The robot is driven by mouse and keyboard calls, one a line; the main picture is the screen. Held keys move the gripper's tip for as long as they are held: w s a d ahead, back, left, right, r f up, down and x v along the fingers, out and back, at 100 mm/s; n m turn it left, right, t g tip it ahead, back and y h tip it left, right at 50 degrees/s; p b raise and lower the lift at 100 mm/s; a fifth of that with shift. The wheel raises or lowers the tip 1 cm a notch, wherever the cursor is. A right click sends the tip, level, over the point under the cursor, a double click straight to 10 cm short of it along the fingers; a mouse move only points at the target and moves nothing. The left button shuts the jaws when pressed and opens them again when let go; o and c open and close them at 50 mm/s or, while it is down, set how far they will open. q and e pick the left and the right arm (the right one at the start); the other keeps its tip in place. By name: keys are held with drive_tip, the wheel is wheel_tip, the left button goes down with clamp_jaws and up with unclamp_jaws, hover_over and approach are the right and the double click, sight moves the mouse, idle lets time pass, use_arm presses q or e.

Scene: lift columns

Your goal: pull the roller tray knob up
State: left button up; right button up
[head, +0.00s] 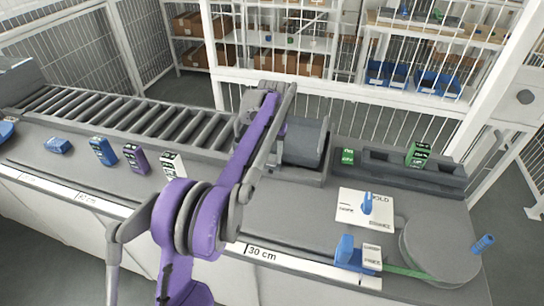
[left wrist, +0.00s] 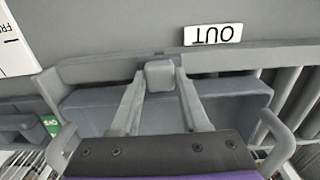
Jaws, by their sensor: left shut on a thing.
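The roller tray knob (left wrist: 160,73) is a small grey block at the middle of the tray's edge in the left wrist view. My left gripper (left wrist: 160,84) has one finger on each side of it and is shut on it. The grey roller tray (left wrist: 235,98) spreads wide behind the fingers. In the head view the tray (head: 304,145) is a dark grey box at the right end of the rollers. My purple left arm reaches up to it and hides the knob and fingertips there. My right gripper is not in view.
A roller conveyor (head: 150,122) runs left of the tray. Several small boxes, including a purple one (head: 136,158), stand on the counter before it. A white card (head: 350,208) and a grey round disc (head: 440,248) lie to the right. An OUT label (left wrist: 213,34) is near the knob.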

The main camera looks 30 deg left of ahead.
sight(272, 157)
use_arm(q)
drive_tip(key=shift+r, duration=0.2)
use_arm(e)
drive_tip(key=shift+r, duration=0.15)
use_arm(q)
drive_tip(key=shift+r+p, duration=0.5)
drive_tip(key=shift+r, duration=0.1)
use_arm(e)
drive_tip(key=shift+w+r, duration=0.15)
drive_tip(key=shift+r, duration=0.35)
use_arm(q)
drive_tip(key=o, duration=1.1)
drive_tip(key=shift+c, duration=0.2)
drive_tip(key=shift+r, duration=0.1)
wheel_tip(272, 157, up, 9)
drive_tip(key=p, duration=0.5)
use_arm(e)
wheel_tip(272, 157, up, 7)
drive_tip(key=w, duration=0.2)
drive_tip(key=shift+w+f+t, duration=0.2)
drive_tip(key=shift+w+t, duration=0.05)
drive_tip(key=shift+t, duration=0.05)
